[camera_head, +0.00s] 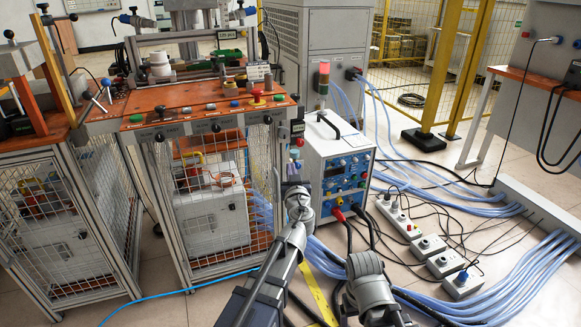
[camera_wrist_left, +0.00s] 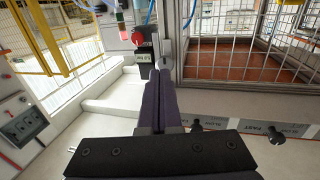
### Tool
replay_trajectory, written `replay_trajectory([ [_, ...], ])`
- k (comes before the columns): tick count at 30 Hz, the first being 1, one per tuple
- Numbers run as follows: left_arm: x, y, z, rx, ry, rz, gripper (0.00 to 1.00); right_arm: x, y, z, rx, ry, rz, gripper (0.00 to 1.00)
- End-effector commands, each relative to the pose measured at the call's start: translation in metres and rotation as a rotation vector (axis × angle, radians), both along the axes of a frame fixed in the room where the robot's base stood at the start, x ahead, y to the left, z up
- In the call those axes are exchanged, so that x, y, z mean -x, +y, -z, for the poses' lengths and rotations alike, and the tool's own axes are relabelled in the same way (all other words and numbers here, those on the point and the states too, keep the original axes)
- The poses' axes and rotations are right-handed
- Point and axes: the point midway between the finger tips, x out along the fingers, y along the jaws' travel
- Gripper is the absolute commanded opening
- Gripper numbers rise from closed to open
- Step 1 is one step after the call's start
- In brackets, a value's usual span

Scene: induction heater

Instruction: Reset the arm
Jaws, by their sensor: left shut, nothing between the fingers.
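My left arm rises from the bottom middle of the head view. My left gripper (camera_head: 295,163) is at its upper end, small and partly blended with the bench's right post and the white heater unit (camera_head: 335,165). In the left wrist view my left gripper (camera_wrist_left: 163,75) points away from the camera. Its two dark fingers lie together with nothing between them. A red knob on a black box (camera_wrist_left: 140,42) shows just beyond the fingertips; I cannot tell whether they touch. Part of my right arm shows at the bottom of the head view, but its gripper does not.
The caged orange-topped bench (camera_head: 205,122) stands left of my left arm. Power strips (camera_head: 400,218) and blue hoses (camera_head: 520,280) cover the floor at right. A yellow post (camera_head: 440,85) stands behind. In the wrist view, a wire cage (camera_wrist_left: 250,45) is at upper right.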

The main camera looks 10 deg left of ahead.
Motion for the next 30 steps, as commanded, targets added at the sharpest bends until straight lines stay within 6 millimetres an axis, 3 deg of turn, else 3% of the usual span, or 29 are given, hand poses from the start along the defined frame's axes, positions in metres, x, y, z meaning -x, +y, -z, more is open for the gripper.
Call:
replay_trajectory([
  [5, 0.014, 0.005, 0.011, 0.001, 0.055, -0.059, 0.0, 0.0, 0.0, 0.0, 0.0, 0.0, 0.0, 0.82],
  [8, 0.039, 0.011, 0.037, 0.001, 0.185, -0.148, 0.0, 0.0, 0.0, 0.0, 0.0, 0.0, 0.0, 0.82],
  [11, 0.076, 0.009, 0.079, 0.001, 0.413, -0.216, 0.0, 0.0, 0.0, 0.0, 0.0, 0.0, 0.0, 0.82],
  [15, 0.14, -0.016, 0.143, -0.01, 0.808, -0.185, 0.0, 0.0, 0.0, 0.0, 0.0, 0.0, 0.0, 0.82],
  [19, 0.199, -0.05, 0.184, -0.028, 1.132, -0.047, 0.0, 0.0, 0.0, 0.0, 0.0, 0.0, 0.0, 0.82],
  [27, 0.296, -0.113, 0.217, -0.071, 1.564, 0.336, 0.0, 0.0, 0.0, 0.0, 0.0, 0.0, 0.0, 0.82],
  [29, 0.316, -0.125, 0.218, -0.081, 1.638, 0.434, 0.0, 0.0, 0.0, 0.0, 0.0, 0.0, 0.0, 0.82],
  [30, 0.32, -0.128, 0.207, -0.084, 1.656, 0.462, 0.0, 0.0, 0.0, -0.012, 0.0, 0.0, 0.0, 0.82],
])
